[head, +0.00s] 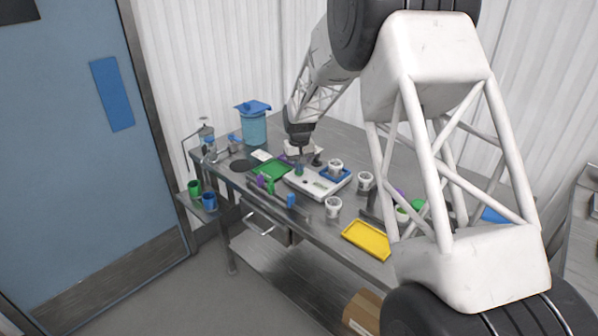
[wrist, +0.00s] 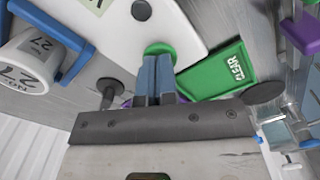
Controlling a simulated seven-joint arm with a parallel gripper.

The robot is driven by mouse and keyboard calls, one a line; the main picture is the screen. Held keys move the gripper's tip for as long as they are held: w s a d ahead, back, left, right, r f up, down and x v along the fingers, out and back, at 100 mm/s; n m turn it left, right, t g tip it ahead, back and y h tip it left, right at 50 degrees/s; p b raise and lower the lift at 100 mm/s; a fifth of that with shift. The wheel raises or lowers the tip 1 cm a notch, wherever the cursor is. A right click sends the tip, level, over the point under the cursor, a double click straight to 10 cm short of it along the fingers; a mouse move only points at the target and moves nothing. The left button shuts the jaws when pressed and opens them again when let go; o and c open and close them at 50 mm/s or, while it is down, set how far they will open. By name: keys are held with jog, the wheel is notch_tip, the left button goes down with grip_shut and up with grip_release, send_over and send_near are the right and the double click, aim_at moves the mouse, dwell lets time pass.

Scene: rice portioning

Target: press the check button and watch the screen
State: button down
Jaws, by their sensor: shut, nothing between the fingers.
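A white console (head: 316,186) lies on the metal table, and it also shows in the wrist view (wrist: 115,38). A green round button (wrist: 158,49) sits at its edge. My gripper (wrist: 157,60) is shut and empty, its fingertips at the green button; I cannot tell whether they touch or press it. In the head view my gripper (head: 299,165) is over the console's left end. A pale panel (wrist: 92,4) with part of a dark character is cut off at the top of the wrist view; the console's screen is too small to read in the head view.
A green CLEAR plate (wrist: 222,72) lies beside the console. A white cup (wrist: 30,62) marked 27 stands in a blue frame. Other white cups (head: 333,207), a yellow tray (head: 366,240) and a blue-lidded container (head: 254,127) are on the table.

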jog(key=shift+r, duration=2.65)
jog(key=shift+s+d+r, duration=0.15)
jog(key=shift+s+r, duration=0.1)
jog(key=shift+r, duration=0.1)
jog(key=s+d+r+m, duration=0.1)
jog(key=s+d+r, duration=0.2)
jog(key=s+r, duration=0.35)
jog(key=s+d+r+t, duration=0.1)
jog(key=s+d+r, duration=0.25)
jog(key=s, duration=0.65)
jog(key=s+d+r+m, duration=0.1)
jog(key=s+d+r, duration=0.2)
jog(key=s+r, duration=0.45)
jog(key=s+d+f, duration=0.1)
jog(key=s+d, duration=0.1)
jog(key=s, duration=1.3)
jog(key=s+d+f+m+t, duration=0.1)
jog(key=s+d+f, duration=0.1)
jog(key=s, duration=1.4)
jog(key=shift+s+d+t, duration=0.15)
jog(key=shift+d+t, duration=0.15)
jog(key=shift+d, duration=0.25)
